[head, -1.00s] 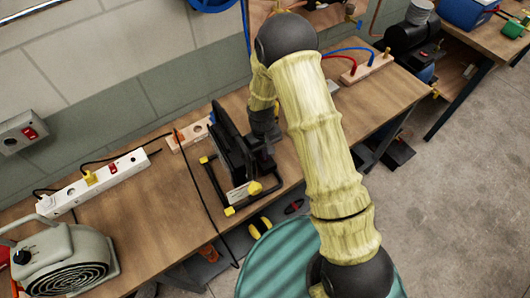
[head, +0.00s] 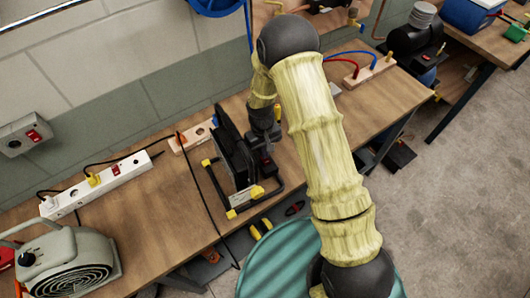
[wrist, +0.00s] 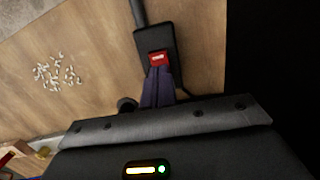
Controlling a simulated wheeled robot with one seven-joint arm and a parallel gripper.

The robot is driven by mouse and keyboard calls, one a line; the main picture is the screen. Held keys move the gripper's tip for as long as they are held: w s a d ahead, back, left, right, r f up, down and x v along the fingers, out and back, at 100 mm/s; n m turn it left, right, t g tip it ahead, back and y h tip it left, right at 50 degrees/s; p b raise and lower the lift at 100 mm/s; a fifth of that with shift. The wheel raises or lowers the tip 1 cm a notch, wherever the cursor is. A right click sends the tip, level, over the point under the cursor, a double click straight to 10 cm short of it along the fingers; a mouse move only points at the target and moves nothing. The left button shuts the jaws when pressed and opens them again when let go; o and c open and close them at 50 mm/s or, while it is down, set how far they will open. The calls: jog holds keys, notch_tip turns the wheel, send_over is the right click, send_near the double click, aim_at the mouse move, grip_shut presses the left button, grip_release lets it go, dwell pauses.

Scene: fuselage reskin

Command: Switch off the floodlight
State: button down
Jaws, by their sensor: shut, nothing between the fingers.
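The floodlight (head: 235,155), a black panel on a black stand with yellow feet and knob, stands on the wooden bench. Its lit face is not visible. In the wrist view a red rocker switch (wrist: 158,58) sits on a small black box (wrist: 150,42) with a thick black lead at its upper end. My gripper (wrist: 160,74) is shut and empty, its fingertips at the lower edge of the red rocker. I cannot tell whether they touch or press it. In the head view my gripper (head: 266,166) is right beside the floodlight's right side.
A white power strip (head: 97,185) with a red switch and yellow plug lies left on the bench. A grey fan heater (head: 70,262) stands at the front left. A wall switch (head: 25,134) is at far left. Small pale bits (wrist: 58,72) lie on the wood.

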jog(key=r, duration=0.1)
jog(key=r+p, duration=0.1)
jog(key=r, duration=0.1)
jog(key=shift+s+d+r, duration=0.15)
jog(key=shift+s+d, duration=0.1)
jog(key=shift+w+r+b, duration=0.15)
jog(key=shift+w+b, duration=0.1)
jog(key=shift+b, duration=0.15)
notch_tip(320, 180, up, 9)
jog(key=b, duration=0.2)
jog(key=shift+w+a+b, duration=0.3)
jog(key=shift+a, duration=0.05)
jog(key=s+d+r+m+t, duration=0.2)
jog(key=s+d+r, duration=0.2)
jog(key=s+d, duration=0.3)
jog(key=s+d+r+m+t, duration=0.1)
jog(key=s+d+r+m, duration=0.2)
jog(key=s+d+r, duration=0.2)
jog(key=s+d, duration=0.2)
jog(key=d, duration=0.1)
jog(key=shift+s+r+m+t+y, duration=0.2)
jog(key=shift+m+t+y, duration=0.1)
jog(key=shift+t, duration=0.1)
